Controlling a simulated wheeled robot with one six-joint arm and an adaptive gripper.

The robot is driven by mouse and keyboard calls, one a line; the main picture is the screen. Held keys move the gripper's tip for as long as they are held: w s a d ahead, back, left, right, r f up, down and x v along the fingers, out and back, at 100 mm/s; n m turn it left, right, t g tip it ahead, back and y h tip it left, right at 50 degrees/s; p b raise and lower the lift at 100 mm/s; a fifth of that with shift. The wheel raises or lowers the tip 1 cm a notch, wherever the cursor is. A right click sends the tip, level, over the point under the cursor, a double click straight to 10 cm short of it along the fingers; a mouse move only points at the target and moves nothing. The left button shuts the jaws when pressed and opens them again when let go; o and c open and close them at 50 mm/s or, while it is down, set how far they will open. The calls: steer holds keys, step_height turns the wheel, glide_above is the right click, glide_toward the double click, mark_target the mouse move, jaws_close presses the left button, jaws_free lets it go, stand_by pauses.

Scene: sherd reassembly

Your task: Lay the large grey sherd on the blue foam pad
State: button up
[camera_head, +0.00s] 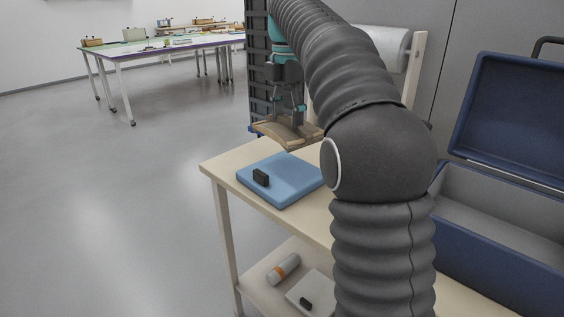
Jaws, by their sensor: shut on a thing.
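The curved sherd (287,133) looks tan-brown rather than plain grey. My gripper (290,111) points down and is shut on it, holding it roughly level. The sherd shows just behind the back edge of the blue foam pad (288,187) and seems to be above the tabletop; the exact gap cannot be told. My arm hides the pad's right side and part of the sherd's surroundings.
A small black block (261,177) sits on the pad's left part. An open blue case (500,215) stands at the right. A white roll (385,48) is behind my arm. The lower shelf holds an orange-banded tube (284,268). A long table (165,44) is far off.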

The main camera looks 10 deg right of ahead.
steer(key=shift+s+r+n, duration=0.1)
steer(key=shift+n, duration=0.7)
steer(key=shift+f, duration=0.35)
steer(key=b, duration=0.3)
glide_toward(287, 170)
step_height(287, 170, down, 5)
steer(key=shift+f, duration=0.15)
steer(key=shift+f, duration=0.2)
steer(key=o, duration=1.4)
steer(key=shift+o, duration=0.2)
step_height(287, 170, up, 10)
steer(key=p, duration=0.3)
steer(key=shift+r, duration=1.15)
